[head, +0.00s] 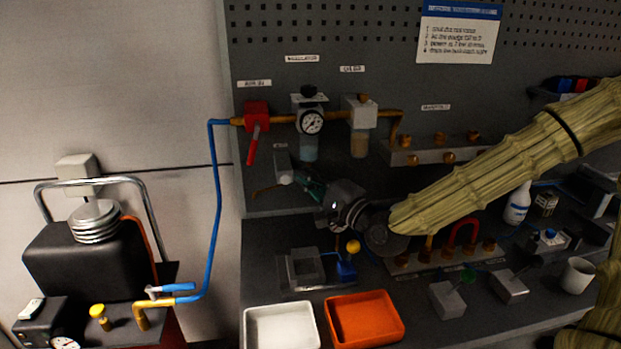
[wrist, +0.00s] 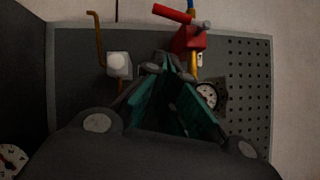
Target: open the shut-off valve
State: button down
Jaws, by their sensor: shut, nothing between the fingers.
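The shut-off valve, with a red body (head: 257,112), sits on the brass pipe at the upper left of the pegboard. Its red lever (head: 252,146) hangs down, slightly tilted, across the line of the pipe. In the wrist view the red body (wrist: 188,40) is beyond the fingertips, with the lever (wrist: 172,14) pointing up-left. My gripper (head: 300,181) is below and right of the lever in the head view, apart from it. Its teal fingers also show in the wrist view (wrist: 165,66), shut and empty. Some of the fingers is hidden by the gripper body in the head view.
A pale fitting (head: 283,168) with a brass pipe is close to my fingers. A blue hose (head: 216,200) runs down left. White (head: 279,328) and orange (head: 364,319) trays are in front.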

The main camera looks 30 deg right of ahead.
aim_at(254, 146)
jog(key=w+a+r+p, duration=0.2)
jog(key=w+a, duration=0.3)
jog(key=w, duration=0.3)
jog(key=shift+w+a+p, duration=0.25)
jog(key=shift+w+p, duration=0.1)
jog(key=shift+p, duration=0.3)
